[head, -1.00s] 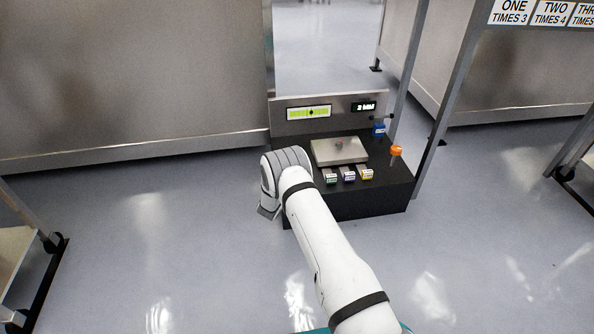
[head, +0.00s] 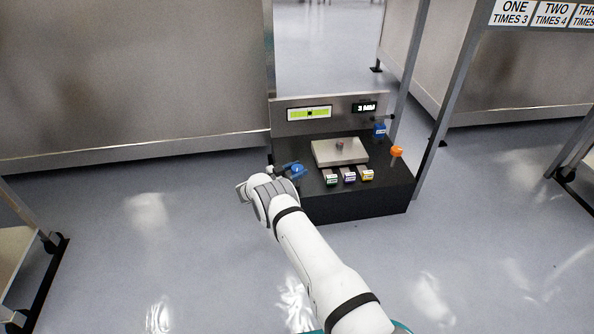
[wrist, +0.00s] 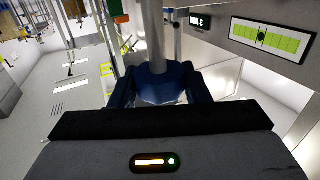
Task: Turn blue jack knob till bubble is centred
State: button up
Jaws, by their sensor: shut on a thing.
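The blue jack knob (head: 297,169) is at the left end of the black bench unit. My gripper (head: 291,168) is shut on it; in the wrist view the dark blue fingers (wrist: 160,90) sit on both sides of the knob (wrist: 160,84), below a grey post. The bubble gauge (head: 309,113) is a yellow-green strip on the back panel; its dark bubble mark appears near the middle. The gauge also shows in the wrist view (wrist: 270,40), with the mark between two thin lines. The readout (head: 365,107) shows 3 MM.
A metal plate (head: 340,151) lies on the black unit (head: 345,208). Several small labelled blocks stand in front of it, including a yellow one (head: 367,174). An orange knob (head: 397,151) and a blue block (head: 379,130) are on the right.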

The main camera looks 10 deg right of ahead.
jog(key=shift+d+r, duration=0.1)
jog(key=shift+d, duration=0.1)
jog(key=o, duration=1)
jog(key=shift+a, duration=0.1)
jog(key=shift+c, duration=0.2)
jog(key=shift+a, duration=0.15)
jog(key=p+v, duration=0.2)
jog(key=v, duration=0.5)
jog(key=shift+a, duration=0.25)
